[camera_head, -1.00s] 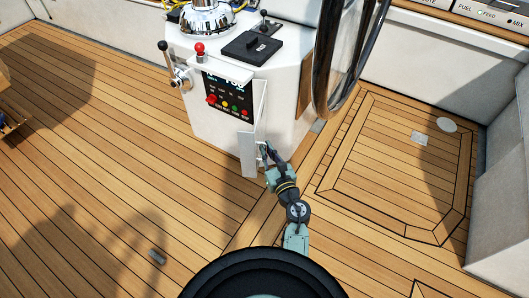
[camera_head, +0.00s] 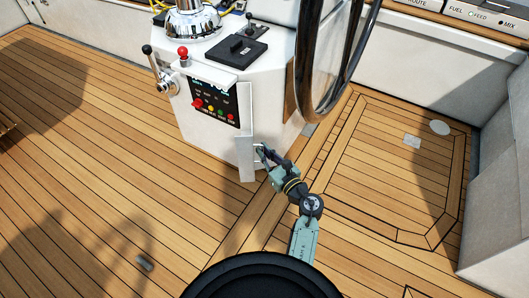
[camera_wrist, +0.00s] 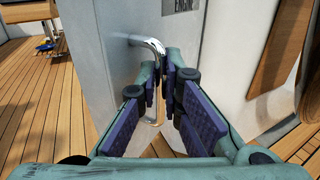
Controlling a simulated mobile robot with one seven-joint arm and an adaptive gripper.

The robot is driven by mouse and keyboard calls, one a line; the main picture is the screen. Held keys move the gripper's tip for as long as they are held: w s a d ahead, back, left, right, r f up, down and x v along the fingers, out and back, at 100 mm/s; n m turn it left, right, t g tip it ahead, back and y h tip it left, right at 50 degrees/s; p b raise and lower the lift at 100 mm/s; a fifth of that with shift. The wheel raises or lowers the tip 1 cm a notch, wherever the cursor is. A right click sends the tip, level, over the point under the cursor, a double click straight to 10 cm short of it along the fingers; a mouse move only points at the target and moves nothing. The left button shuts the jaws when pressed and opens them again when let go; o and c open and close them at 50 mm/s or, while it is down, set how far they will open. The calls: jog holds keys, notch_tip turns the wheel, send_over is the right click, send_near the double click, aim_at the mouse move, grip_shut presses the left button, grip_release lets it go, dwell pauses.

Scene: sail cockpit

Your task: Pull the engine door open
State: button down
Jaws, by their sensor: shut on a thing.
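The engine door (camera_head: 246,158) is a white panel low on the near right side of the white pedestal. In the wrist view a pale panel (camera_wrist: 125,75) carries a bent chrome handle (camera_wrist: 150,45), with partly cut-off lettering above it. My gripper (camera_head: 260,151) is at the handle in the head view. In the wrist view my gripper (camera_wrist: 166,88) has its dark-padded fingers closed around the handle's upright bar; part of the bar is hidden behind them.
The pedestal (camera_head: 200,135) carries a control panel, a red-knobbed lever and a chrome binnacle (camera_head: 197,20). The steering wheel (camera_head: 325,65) rises at its right. A deck hatch (camera_head: 390,170) and a white bench (camera_head: 495,200) lie to the right. The wooden deck at left is mostly clear.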

jog(key=shift+w+a+r, duration=0.1)
jog(key=shift+a+r, duration=0.1)
jog(key=shift+a, duration=0.05)
jog(key=c, duration=2)
grip_release()
jog(key=shift+f, duration=0.1)
jog(key=shift+o, duration=1.4)
jog(key=shift+d+f, duration=0.1)
jog(key=shift+d, duration=0.05)
notch_tip(320, 180, up, 10)
jog(key=shift+w+r, duration=0.15)
jog(key=shift+r, duration=0.1)
notch_tip(320, 180, down, 8)
jog(key=d+r+m+g, duration=0.1)
jog(key=s+d+f, duration=0.1)
jog(key=s+d, duration=0.1)
jog(key=d, duration=1)
jog(key=shift+s+d+h, duration=0.15)
jog(key=shift+s+h, duration=0.15)
jog(key=shift+h, duration=0.1)
